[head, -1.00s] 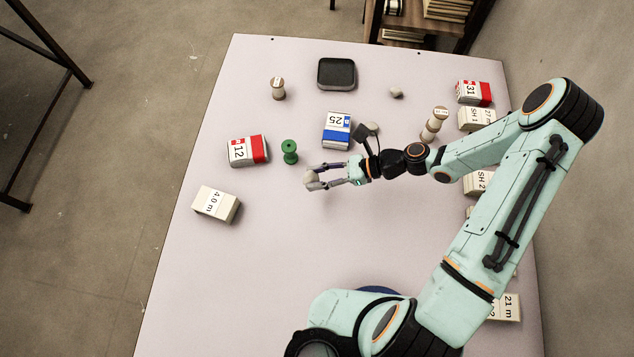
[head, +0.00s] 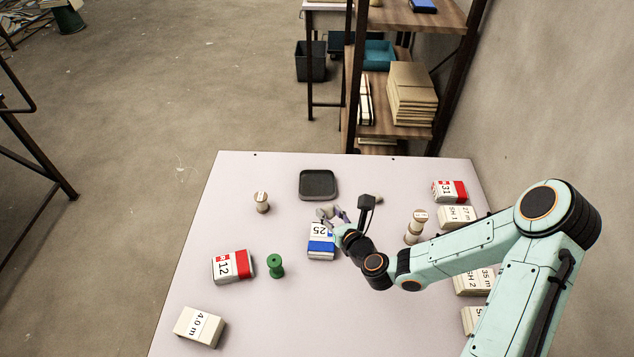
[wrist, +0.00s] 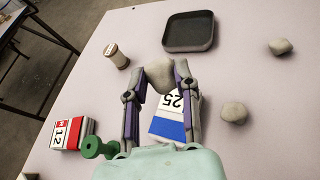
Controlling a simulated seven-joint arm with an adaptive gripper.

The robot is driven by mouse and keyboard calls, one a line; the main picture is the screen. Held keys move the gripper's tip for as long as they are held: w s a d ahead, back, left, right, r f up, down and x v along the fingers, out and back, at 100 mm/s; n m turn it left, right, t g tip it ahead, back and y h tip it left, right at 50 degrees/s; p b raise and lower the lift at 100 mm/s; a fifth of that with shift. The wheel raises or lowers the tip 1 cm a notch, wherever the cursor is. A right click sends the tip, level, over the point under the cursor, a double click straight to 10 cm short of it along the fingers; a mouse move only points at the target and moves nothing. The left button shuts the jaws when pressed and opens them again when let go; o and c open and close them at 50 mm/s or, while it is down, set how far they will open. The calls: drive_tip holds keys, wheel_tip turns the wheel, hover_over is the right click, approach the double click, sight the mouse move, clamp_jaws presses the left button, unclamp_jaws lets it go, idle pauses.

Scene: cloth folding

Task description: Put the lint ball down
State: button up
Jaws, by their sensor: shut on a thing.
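My gripper (head: 331,212) is shut on a grey-beige lint ball (wrist: 160,75), held between the fingertips in the wrist view. In the head view my gripper is beside the far end of the blue-and-white box marked 25 (head: 321,246). The dark shallow tray (head: 318,184) lies just beyond my gripper; in the wrist view it is above and right of the held ball. Two more pale lumps lie on the table to the right in the wrist view, one far (wrist: 280,46) and one nearer (wrist: 234,112).
A wooden spool (head: 261,202) stands left of the tray. A green spool (head: 275,266), a red box marked 12 (head: 232,266) and a cream box (head: 199,327) are at left. Tan spools (head: 415,227) and several boxes line the right side. The table's middle front is clear.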

drive_tip(key=r, duration=0.1)
drive_tip(key=a+r, duration=0.1)
drive_tip(key=r, duration=0.2)
drive_tip(key=shift+w+a+r, duration=0.2)
drive_tip(key=shift+a, duration=0.1)
hover_over(310, 198)
wheel_tip(310, 198, down, 8)
drive_tip(key=shift+w+f, duration=0.1)
drive_tip(key=shift+f, duration=0.15)
drive_tip(key=shift+w+f, duration=0.2)
drive_tip(key=shift+f, duration=0.1)
wheel_tip(310, 198, down, 2)
drive_tip(key=shift+w+f, duration=0.15)
drive_tip(key=shift+f, duration=0.55)
drive_tip(key=shift+f, duration=0.55)
